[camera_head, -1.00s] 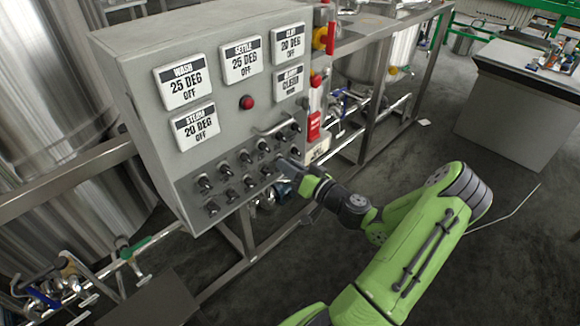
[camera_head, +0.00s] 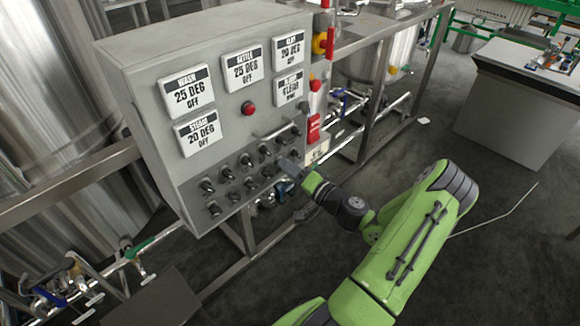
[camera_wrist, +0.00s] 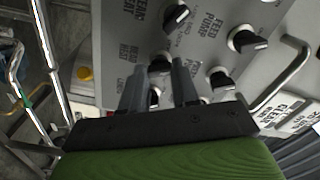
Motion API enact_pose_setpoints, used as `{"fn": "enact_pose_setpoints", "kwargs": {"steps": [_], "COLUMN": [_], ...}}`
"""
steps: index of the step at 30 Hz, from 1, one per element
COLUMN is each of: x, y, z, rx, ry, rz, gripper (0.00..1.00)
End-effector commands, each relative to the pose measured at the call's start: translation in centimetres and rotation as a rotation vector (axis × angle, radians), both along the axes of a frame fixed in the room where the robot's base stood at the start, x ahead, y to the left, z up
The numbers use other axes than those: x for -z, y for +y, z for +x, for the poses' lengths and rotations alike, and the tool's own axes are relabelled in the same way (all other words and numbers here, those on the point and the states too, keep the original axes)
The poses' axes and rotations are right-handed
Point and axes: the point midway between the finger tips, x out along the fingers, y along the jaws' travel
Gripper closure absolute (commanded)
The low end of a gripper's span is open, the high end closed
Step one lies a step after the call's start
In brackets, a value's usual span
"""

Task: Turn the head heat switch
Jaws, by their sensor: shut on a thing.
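The head heat switch (camera_wrist: 160,63) is a dark rotary knob on the grey panel, beside its printed label in the wrist view. My gripper (camera_wrist: 160,68) has its two fingers on either side of this knob and is shut on it. The fingers hide part of the knob, so its exact angle is hard to read. In the head view my gripper (camera_head: 287,166) reaches the right end of the switch rows on the control panel (camera_head: 150,130); the held switch is hidden there.
Other knobs stand close around, including the feed pump knob (camera_wrist: 246,39) in the wrist view. A metal handle bar (camera_wrist: 288,72) sticks out to the right. A red button (camera_head: 248,108) and several displays sit above the switches. Open floor (camera_head: 480,225) lies to the right.

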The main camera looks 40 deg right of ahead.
Motion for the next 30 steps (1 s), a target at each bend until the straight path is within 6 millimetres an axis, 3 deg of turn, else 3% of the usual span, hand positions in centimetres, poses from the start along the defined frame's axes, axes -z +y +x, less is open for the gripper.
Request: {"fn": "enact_pose_setpoints", "kwargs": {"steps": [22,23,27,30], "x": [0.02,0.03,0.02,0.02], "y": [-0.08,-0.08,-0.07,-0.04], "z": [-0.02,-0.02,-0.02,-0.01], "rx": [0.002,0.002,0.002,0.001], "ry": [0.003,0.003,0.002,0.003], "rz": [0.104,0.104,0.103,0.103], "gripper": [1.0,0.69,0.47,0.45]}}
